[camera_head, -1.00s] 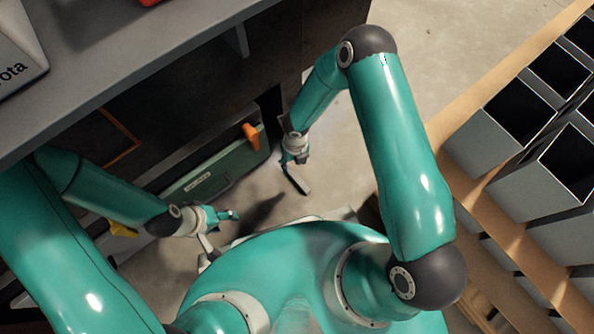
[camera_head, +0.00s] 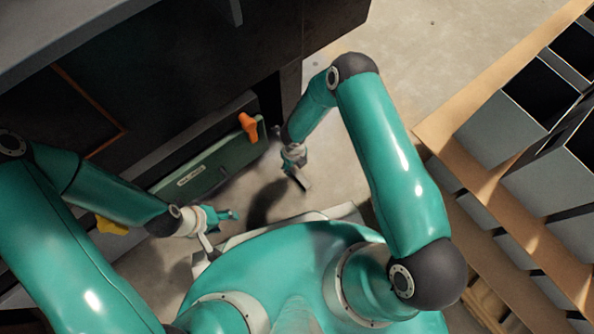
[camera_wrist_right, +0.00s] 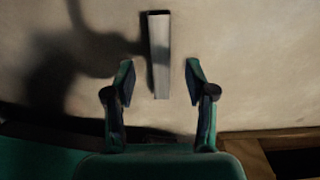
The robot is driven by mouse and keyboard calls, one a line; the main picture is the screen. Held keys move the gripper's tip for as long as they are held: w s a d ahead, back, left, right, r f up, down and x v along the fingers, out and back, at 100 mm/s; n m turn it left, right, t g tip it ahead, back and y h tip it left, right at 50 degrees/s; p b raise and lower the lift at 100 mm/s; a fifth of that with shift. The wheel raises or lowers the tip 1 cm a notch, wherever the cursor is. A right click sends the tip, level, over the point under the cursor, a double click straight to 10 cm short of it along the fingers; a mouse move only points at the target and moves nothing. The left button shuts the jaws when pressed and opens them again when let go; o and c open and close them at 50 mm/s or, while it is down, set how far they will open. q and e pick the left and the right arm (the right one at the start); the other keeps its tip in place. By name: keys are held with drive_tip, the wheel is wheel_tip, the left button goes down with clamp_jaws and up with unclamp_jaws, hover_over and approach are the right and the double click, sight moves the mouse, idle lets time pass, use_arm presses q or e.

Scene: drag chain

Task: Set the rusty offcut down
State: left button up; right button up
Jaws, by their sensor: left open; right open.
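The offcut (camera_wrist_right: 159,55) is a straight narrow bar with a pale grey face and a dark side in the right wrist view. Its near end lies between the fingers of my right gripper (camera_wrist_right: 159,78), with a gap on both sides. The gripper is open and touches it on neither side. In the head view a short bar (camera_head: 303,183) shows just below my right gripper (camera_head: 295,164); whether it rests on the floor is hard to tell. My left gripper (camera_head: 222,228) is open, low at the left, with nothing visible in it.
A green case (camera_head: 205,172) with an orange handle (camera_head: 249,127) stands under the dark bench (camera_head: 330,30) at the left. A wooden shelf (camera_head: 440,140) with grey bins (camera_head: 510,120) stands at the right. Bare floor (camera_head: 420,60) lies between them.

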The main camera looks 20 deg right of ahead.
wheel_tip(320, 180, down, 5)
drive_tip(key=b, duration=0.2)
drive_tip(key=shift+s+d+b, duration=0.1)
drive_tip(key=shift+b, duration=0.3)
clamp_jaws()
